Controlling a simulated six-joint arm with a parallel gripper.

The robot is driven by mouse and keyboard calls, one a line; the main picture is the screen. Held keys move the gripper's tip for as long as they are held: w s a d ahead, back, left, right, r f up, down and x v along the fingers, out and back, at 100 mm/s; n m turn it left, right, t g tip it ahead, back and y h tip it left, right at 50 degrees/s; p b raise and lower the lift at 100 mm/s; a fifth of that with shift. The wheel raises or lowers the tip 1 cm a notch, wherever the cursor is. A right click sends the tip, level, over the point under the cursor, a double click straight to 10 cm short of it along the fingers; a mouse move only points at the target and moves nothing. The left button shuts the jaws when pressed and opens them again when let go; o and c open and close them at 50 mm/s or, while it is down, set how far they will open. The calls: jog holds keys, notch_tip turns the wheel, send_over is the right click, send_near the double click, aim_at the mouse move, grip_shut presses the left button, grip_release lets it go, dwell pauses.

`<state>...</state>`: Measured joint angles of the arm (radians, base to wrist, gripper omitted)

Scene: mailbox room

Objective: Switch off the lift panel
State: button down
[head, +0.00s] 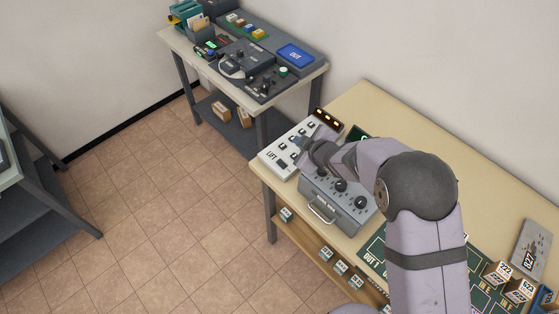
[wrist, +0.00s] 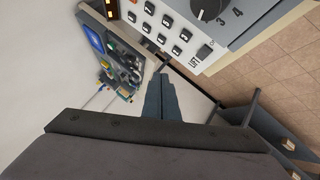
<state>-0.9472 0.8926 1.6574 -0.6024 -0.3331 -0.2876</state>
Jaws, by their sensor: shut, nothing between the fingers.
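The lift panel (head: 272,160) is a white box marked LIFT with several dark square buttons, at the left end of the near table. In the wrist view the lift panel (wrist: 150,28) fills the upper middle, and a dark switch (wrist: 205,51) sits beside its LIFT lettering. An indicator strip (head: 328,119) with lit amber lamps stands at its far end. My gripper (head: 299,144) is over the panel in the head view, hiding part of its buttons. In the wrist view my gripper (wrist: 160,78) has its fingers together, with nothing between them. I cannot tell whether it touches the panel.
A grey box (head: 350,213) with black dials and a front handle stands right beside the panel. Numbered blocks (head: 497,272) lie at the right. The tiled floor (head: 160,180) is clear.

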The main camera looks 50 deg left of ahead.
aim_at(282, 165)
jog(key=shift+n+g+y, duration=0.4)
jog(key=shift+n, duration=0.3)
jog(key=s+a, duration=0.3)
jog(key=shift+s+a+f, duration=0.1)
jog(key=shift+s+f, duration=0.05)
jog(key=shift+f, duration=0.2)
jog(key=shift+f, duration=0.15)
jog(key=f+b, duration=0.4)
jog(key=f, duration=0.1)
jog(key=a+f+b, duration=0.1)
jog(key=f+b, duration=0.2)
jog(key=shift+f, duration=0.25)
dwell(1.4)
jog(key=shift+f+b, duration=0.45)
jog(key=shift+b, duration=0.05)
jog(key=shift+a+f, duration=0.1)
jog(key=shift+f, duration=0.2)
dwell(0.6)
jog(key=shift+r, duration=0.1)
jog(key=shift+r+p, duration=0.3)
jog(key=shift+r, duration=0.4)
